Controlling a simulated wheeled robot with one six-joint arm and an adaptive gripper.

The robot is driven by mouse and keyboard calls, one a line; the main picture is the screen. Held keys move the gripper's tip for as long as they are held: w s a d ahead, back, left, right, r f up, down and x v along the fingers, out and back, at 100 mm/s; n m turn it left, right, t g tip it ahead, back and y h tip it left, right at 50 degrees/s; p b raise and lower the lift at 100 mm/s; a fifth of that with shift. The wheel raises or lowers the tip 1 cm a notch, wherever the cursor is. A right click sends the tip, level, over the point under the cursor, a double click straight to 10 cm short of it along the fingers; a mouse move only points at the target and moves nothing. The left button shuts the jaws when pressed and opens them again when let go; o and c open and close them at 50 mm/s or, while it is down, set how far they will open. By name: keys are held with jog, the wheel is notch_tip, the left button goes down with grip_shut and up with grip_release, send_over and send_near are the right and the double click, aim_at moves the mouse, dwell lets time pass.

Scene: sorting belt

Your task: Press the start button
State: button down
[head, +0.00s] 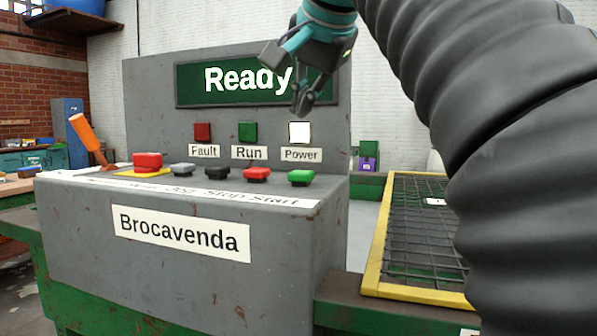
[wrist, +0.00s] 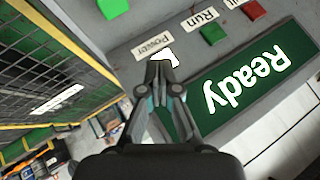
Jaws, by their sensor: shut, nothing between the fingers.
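The green start button (head: 301,177) is at the right end of the button row on the grey console (head: 290,225), above the word Start. In the wrist view, a green button (wrist: 112,8) is at the top edge, partly cut off. My gripper (head: 302,106) is shut and empty. In the head view it appears above the start button, in front of the Ready display (head: 235,80), with clear space between it and the button. In the wrist view its closed fingertips (wrist: 161,68) overlap the white power lamp (wrist: 164,55).
Left of the start button sit a red button (head: 257,174), a black button (head: 217,172), a grey button (head: 183,169) and a large red button (head: 147,162) on yellow. An orange-handled lever (head: 88,136) stands at the left. A yellow-framed mesh guard (head: 420,260) is at right.

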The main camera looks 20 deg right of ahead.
aim_at(303, 172)
jog(key=shift+f+b, duration=2.1)
jog(key=shift+f, duration=1.25)
jog(key=shift+f, duration=0.45)
jog(key=shift+f+b, duration=0.5)
jog(key=shift+b, duration=0.15)
jog(key=shift+r+p, duration=0.95)
jog(key=shift+p, duration=0.1)
